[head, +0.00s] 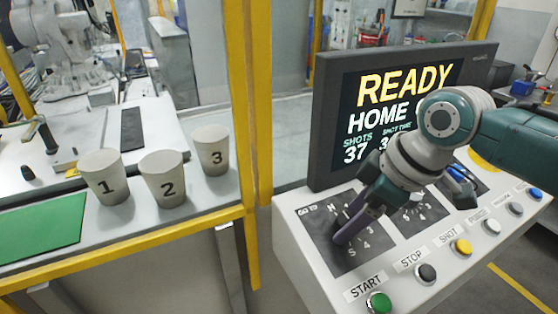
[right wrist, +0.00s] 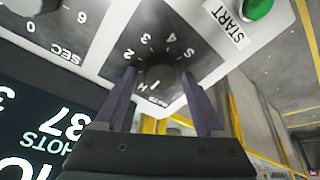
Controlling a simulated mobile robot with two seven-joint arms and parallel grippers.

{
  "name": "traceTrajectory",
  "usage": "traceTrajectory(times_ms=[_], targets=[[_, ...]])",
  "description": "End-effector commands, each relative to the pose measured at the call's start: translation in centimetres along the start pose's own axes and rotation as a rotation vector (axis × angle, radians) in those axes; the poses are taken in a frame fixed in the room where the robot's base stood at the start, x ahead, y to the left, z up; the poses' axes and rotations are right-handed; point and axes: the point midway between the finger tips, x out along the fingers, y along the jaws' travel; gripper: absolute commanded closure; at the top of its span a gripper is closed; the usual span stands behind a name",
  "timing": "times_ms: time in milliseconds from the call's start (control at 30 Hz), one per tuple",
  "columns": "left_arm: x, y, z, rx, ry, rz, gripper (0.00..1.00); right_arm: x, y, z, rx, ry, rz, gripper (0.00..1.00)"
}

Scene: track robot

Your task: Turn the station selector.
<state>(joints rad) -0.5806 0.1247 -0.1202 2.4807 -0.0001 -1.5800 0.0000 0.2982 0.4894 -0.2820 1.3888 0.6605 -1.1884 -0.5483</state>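The station selector is a dark round knob (right wrist: 161,79) on a black dial plate (head: 322,228) marked H, 1, 2, 3, 4 and S. In the right wrist view its white pointer line appears to be near H and 1. My right gripper (head: 346,232) reaches down to this dial from the right. In the right wrist view its two purple fingers (right wrist: 158,84) stand apart, one on each side of the knob, with a gap visible on both sides. In the head view the fingers hide most of the knob. My left gripper is not in view.
A screen (head: 330,120) reading READY HOME stands behind the panel. A second dial (head: 420,215) marked SEC is to the right. A green START button (head: 379,302) and several other buttons line the front edge. Cups numbered 1 (head: 105,180), 2 (head: 165,182) and 3 (head: 211,153) stand on the left table.

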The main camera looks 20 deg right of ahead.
Motion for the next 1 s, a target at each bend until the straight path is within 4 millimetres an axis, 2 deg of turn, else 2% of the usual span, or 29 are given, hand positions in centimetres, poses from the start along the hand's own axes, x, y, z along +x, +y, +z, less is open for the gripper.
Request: traceTrajectory(times_ms=[67, 600, 1000], targets=[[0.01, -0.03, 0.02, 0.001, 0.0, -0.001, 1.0, -0.01, 0.01, 0.01, 0.0, 0.0, 0.0, 0.38], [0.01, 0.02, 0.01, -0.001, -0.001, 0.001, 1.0, -0.03, -0.01, 0.01, 0.001, 0.0, -0.001, 0.99], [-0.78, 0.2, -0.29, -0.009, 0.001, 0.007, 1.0, -0.23, -0.06, -0.09, 0.055, 0.003, 0.006, 1.0]])
